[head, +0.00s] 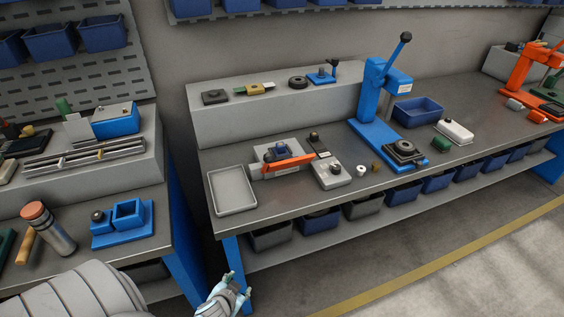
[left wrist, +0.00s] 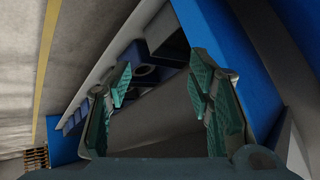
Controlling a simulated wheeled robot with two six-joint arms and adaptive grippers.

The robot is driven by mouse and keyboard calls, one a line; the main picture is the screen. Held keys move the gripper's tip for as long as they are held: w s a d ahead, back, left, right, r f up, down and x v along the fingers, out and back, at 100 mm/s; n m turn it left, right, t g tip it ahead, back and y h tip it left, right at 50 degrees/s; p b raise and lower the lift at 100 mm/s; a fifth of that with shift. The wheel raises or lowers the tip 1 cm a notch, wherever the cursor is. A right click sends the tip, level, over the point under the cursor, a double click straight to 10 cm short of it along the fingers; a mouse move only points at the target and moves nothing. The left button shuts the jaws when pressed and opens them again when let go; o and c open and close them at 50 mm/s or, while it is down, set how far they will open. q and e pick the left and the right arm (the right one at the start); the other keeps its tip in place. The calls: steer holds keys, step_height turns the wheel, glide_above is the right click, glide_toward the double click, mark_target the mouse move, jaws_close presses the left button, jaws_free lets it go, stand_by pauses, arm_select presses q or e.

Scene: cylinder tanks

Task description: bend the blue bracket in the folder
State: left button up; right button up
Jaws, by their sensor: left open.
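The folder (head: 294,171) is a small grey device with an orange-red lever bar across its front, on the middle workbench. A small blue piece (head: 281,151), seemingly the blue bracket, sits in it behind the bar; its exact shape is too small to tell. My left gripper (head: 236,285) is open and empty, low in front of the bench's left front corner and well short of the folder. In the left wrist view its two green-padded fingers (left wrist: 160,85) stand apart with nothing between them. My right gripper is not in view.
A grey tray (head: 233,207) lies left of the folder, and a grey block with a knob (head: 332,174) right of it. A blue lever press (head: 375,105) stands farther right. The bench's blue leg (head: 233,255) is close to my gripper. Blue bins (head: 319,220) line the lower shelf.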

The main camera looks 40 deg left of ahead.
arm_select(q)
steer(key=w+a+r+t+y, duration=0.1)
steer(key=w+a+r+t, duration=0.15)
steer(key=w+r, duration=0.65)
steer(key=n+t+y+b, duration=0.1)
steer(key=n+t+y, duration=0.1)
steer(key=t, duration=0.5)
glide_toward(267, 162)
steer(key=p+x, duration=0.1)
steer(key=x, duration=1)
steer(key=shift+w+a+r, duration=0.1)
steer(key=shift+w, duration=0.15)
steer(key=shift+w+a, duration=0.1)
steer(key=shift+w, duration=0.2)
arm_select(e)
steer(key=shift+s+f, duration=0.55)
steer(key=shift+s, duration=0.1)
arm_select(q)
jaws_close()
